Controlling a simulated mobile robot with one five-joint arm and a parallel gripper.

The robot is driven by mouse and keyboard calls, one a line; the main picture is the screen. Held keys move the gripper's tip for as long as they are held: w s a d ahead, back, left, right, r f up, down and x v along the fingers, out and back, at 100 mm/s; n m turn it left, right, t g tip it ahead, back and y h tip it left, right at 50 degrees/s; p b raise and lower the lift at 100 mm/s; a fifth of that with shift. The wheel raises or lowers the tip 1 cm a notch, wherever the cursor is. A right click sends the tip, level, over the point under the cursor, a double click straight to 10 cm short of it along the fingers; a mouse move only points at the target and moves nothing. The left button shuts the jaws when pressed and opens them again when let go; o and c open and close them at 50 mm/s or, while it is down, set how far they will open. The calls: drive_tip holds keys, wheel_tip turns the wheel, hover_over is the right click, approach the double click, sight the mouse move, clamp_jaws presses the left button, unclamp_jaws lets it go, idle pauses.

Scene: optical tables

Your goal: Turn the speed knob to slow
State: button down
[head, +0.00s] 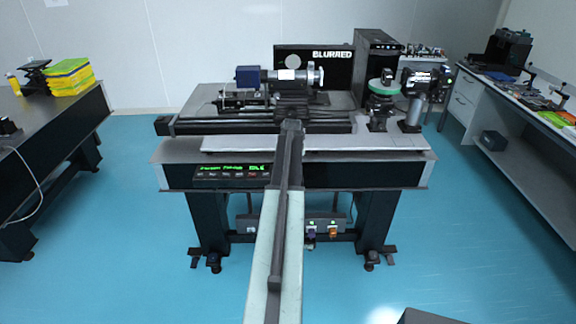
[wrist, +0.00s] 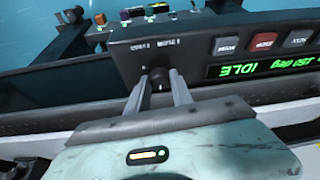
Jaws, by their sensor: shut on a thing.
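In the wrist view a black control panel (wrist: 200,55) appears upside down. A dark round speed knob (wrist: 158,76) sits on it, with small white labels to either side that are too blurred to read surely. My gripper (wrist: 160,84) has its two grey fingers on either side of the knob, shut on it. Which way the knob points cannot be told. In the head view the panel (head: 230,172) is on the front of the middle optical table (head: 400,180). My arm hides the knob and my gripper there.
The panel's green display (wrist: 262,67) reads IDLE, with several buttons (wrist: 264,42) beside it. A lower box (head: 325,222) with coloured switches is under the table. Optical equipment (head: 285,76) stands on top. Blue floor (head: 130,210) is clear at the left.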

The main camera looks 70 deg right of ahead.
drive_tip(key=shift+n, duration=0.6)
drive_tip(key=c, duration=1.1)
unclamp_jaws()
drive_tip(key=shift+t, duration=0.3)
drive_tip(key=p+v, duration=0.7)
drive_tip(key=shift+s+r, duration=0.1)
drive_tip(key=shift+r, duration=0.3)
